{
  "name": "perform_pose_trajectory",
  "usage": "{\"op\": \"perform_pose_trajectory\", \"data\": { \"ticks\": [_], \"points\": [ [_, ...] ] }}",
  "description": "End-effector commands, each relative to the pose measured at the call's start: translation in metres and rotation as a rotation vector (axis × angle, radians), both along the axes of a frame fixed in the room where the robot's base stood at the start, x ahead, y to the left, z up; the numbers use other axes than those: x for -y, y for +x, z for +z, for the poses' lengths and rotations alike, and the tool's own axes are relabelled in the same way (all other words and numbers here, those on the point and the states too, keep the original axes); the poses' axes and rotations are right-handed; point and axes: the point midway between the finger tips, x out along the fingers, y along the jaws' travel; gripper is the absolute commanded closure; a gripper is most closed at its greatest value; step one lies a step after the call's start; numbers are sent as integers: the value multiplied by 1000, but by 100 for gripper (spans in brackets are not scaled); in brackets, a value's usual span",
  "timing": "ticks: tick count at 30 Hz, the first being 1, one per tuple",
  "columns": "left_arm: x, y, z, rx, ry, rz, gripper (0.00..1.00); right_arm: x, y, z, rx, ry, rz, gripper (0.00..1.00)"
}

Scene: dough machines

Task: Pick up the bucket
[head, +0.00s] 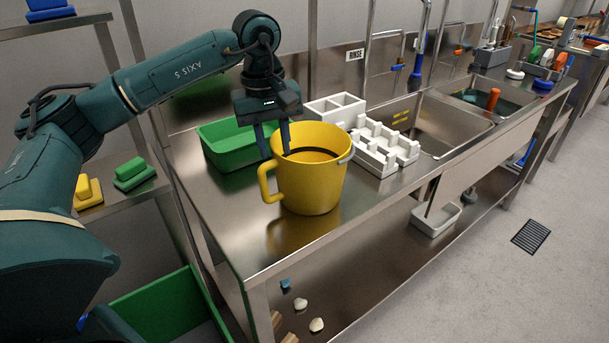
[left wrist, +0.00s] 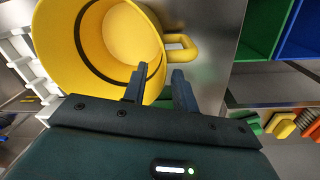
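The yellow bucket (head: 315,180) stands upright on the steel counter, with a loop handle (head: 268,183) on its left side. It looks empty inside, with a dark line round the inner wall. My left gripper (head: 274,150) is above the handle side, fingers pointing down, one finger overlapping the bucket's rim in the head view. In the left wrist view the bucket (left wrist: 70,45) fills the upper left, and its handle (left wrist: 180,47) lies beyond the fingertips. My right gripper is not in view.
A green bin (head: 228,155) stands behind the bucket at left. White divided holders (head: 385,150) are close on its right, with the sink (head: 440,125) beyond. The counter's front left (head: 225,225) is clear. A small shelf with brushes (head: 133,172) is at left.

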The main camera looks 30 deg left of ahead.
Motion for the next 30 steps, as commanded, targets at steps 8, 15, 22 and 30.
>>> {"op": "perform_pose_trajectory", "data": {
  "ticks": [8,15,22,30],
  "points": [
    [-1,2,-39,-4,0,2,72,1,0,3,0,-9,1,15],
    [-1,3,-51,0,0,1,72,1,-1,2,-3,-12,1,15],
    [-1,3,-51,0,0,1,80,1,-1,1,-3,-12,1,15],
    [0,3,-50,-1,-1,1,100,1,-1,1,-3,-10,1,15]
  ]
}}
